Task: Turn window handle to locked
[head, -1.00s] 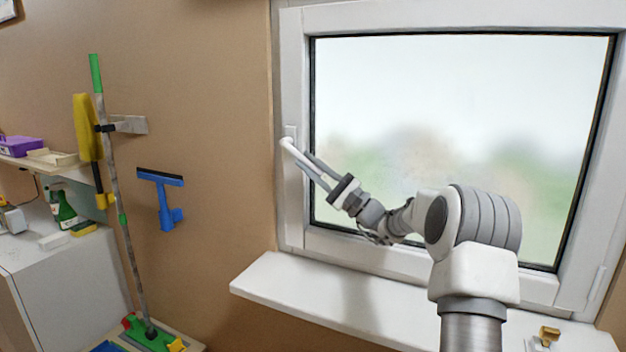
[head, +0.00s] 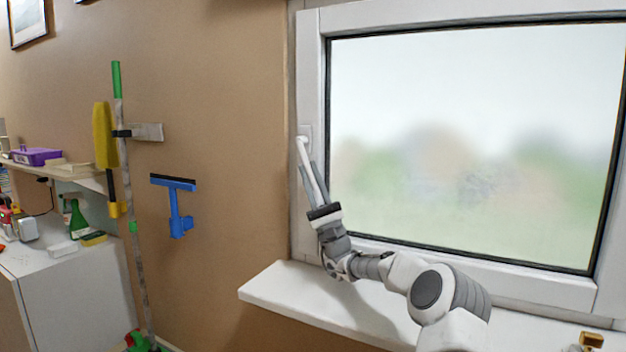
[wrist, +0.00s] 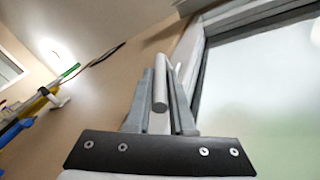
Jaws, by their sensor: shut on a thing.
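The white window handle (head: 306,157) sits on the left side of the white window frame. Its grip hangs down from the pivot, tilted slightly to the right at its lower end. My gripper (head: 310,178) comes up from below, with one finger on each side of the handle's grip, and is shut on it. In the wrist view, the rounded end of the handle (wrist: 160,95) shows between the two grey fingers of my gripper (wrist: 160,100). The handle's base is partly hidden there.
The window sill (head: 290,292) juts out below my arm. A blue squeegee (head: 178,205) hangs on the brown wall to the left. Farther left are a mop pole (head: 124,180), a yellow duster (head: 104,135) and a white cabinet (head: 75,290). The wall beside the window is otherwise clear.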

